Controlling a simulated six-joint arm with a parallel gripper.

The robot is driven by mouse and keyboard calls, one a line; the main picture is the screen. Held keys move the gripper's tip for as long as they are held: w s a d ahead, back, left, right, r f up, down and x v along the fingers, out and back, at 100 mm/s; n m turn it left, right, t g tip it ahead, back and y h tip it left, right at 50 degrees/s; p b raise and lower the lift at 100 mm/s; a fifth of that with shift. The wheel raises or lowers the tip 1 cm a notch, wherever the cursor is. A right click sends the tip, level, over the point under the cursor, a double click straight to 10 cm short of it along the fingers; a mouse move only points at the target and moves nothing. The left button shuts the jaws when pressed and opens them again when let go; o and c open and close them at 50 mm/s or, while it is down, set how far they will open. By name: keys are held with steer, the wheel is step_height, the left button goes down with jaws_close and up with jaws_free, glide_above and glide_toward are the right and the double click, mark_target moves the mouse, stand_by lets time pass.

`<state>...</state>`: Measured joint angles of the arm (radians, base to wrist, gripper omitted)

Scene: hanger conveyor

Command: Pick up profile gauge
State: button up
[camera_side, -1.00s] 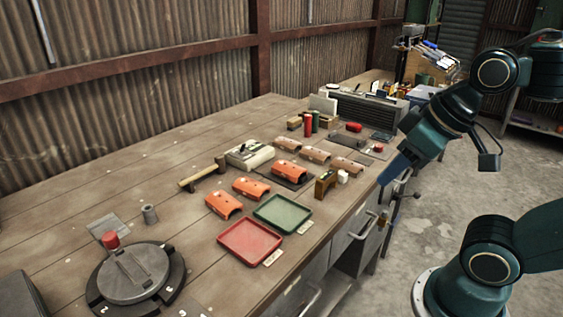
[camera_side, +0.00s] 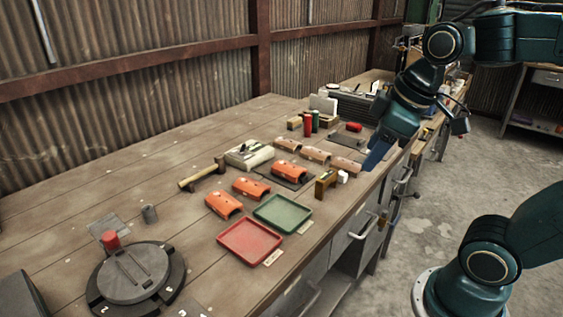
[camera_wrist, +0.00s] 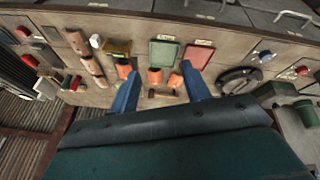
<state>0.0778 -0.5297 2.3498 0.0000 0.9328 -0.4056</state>
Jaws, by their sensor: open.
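A small wooden, arch-shaped block, which looks like the profile gauge (camera_side: 325,185), stands upright near the bench's front edge, with a small white piece (camera_side: 342,177) beside it. In the wrist view the gauge (camera_wrist: 118,47) shows as a yellow-and-dark block above and left of the left finger. My gripper (camera_side: 373,162) is over the bench's front edge, to the right of and above the gauge, apart from it. In the wrist view its two blue fingers (camera_wrist: 160,73) are spread wide with nothing held between them.
A green tray (camera_side: 283,213) and a red tray (camera_side: 249,243) lie left of the gauge. Orange curved pieces (camera_side: 251,187) and tan curved pieces (camera_side: 315,155) lie behind it. A round dark turntable (camera_side: 134,273) sits at the front left. The left of the bench is mostly clear.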

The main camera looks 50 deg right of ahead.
steer(key=w+d+f+n+g, duration=0.2)
steer(key=w+d+n, duration=0.4)
steer(key=w+n, duration=0.3)
steer(key=n+g, duration=0.2)
steer(key=n, duration=0.3)
glide_above(327, 175)
step_height(327, 175, down, 6)
steer(key=f, duration=0.1)
steer(key=shift+w+r, duration=0.2)
steer(key=shift+r, duration=0.05)
steer(key=shift+f, duration=4.3)
steer(key=shift+f, duration=0.1)
steer(key=shift+s+d+f, duration=0.1)
steer(key=shift+f, duration=1.15)
steer(key=shift+s+f, duration=0.1)
steer(key=shift+f, duration=1.15)
steer(key=shift+c, duration=0.5)
steer(key=c, duration=0.9)
